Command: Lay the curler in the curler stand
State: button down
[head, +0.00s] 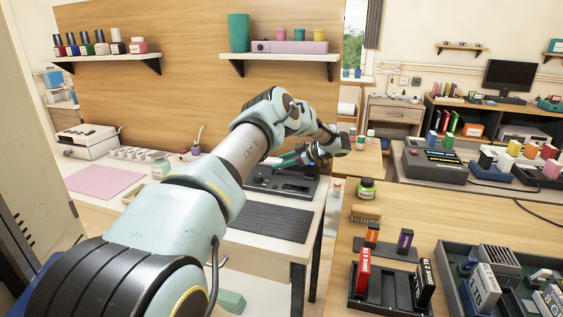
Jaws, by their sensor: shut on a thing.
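My gripper (322,152) is at the end of my outstretched arm, over the white counter's right end. It is small and partly hidden by its own links. It is shut on what looks like the curler (287,160), a slim teal and dark rod pointing left from the jaws. Below it is a low black unit (283,184) with small raised parts, which may be the curler stand. The rod appears just above this unit; I cannot tell whether they touch. My forearm hides part of the counter.
A dark ribbed mat (268,221) lies in front of the black unit. A pink mat (104,183) and white box (87,141) are at left. A green jar (366,188) and black trays (388,291) stand on the wooden table at right. A wood panel rises behind.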

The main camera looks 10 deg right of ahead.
jog(key=shift+f, duration=0.25)
jog(key=shift+c, duration=1.8)
grip_release()
jog(key=shift+r, duration=0.15)
jog(key=shift+r, duration=0.35)
jog(key=b+v, duration=0.2)
jog(key=v, duration=1)
jog(key=shift+s, duration=0.1)
